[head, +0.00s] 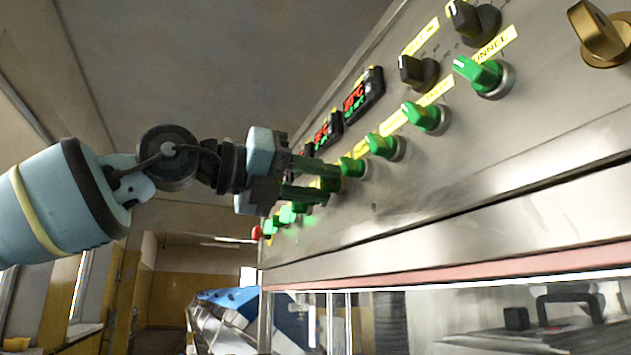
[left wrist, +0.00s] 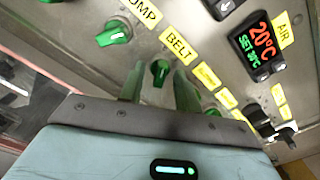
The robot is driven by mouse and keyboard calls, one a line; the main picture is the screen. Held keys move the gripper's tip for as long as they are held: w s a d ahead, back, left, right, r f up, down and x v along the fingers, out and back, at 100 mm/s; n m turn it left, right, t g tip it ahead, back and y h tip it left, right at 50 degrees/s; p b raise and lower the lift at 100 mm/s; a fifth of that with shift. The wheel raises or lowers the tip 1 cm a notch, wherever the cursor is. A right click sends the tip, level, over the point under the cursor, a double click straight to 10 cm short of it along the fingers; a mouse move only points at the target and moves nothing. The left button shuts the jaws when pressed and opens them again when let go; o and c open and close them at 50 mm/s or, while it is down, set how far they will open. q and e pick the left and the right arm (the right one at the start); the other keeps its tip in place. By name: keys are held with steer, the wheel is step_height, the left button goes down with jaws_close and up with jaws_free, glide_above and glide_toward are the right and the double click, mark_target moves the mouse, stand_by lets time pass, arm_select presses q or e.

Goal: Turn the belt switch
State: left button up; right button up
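The belt switch is a green knob on a round metal base, beside the yellow BELT label (left wrist: 180,45). In the left wrist view the knob (left wrist: 160,69) sits between my two finger ends, with a small gap on each side. My left gripper (head: 333,180) reaches the panel in the head view, its fingers one above the other. It is open around or just in front of the knob; contact cannot be told. In the head view the fingers partly hide this knob (head: 329,184). My right gripper is in neither view.
The steel panel (head: 450,150) carries a row of several similar green knobs close by, including the pump knob (left wrist: 115,32). Red-lit temperature displays (head: 357,96) and black knobs (head: 419,71) lie above. A red button (head: 256,233) is at the far end. The room left of the panel is free.

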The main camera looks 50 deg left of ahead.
arm_select(q)
steer(key=b+v, duration=0.1)
steer(key=v, duration=0.6)
steer(key=shift+s, duration=0.4)
steer(key=shift+a, duration=0.15)
stand_by(0.3)
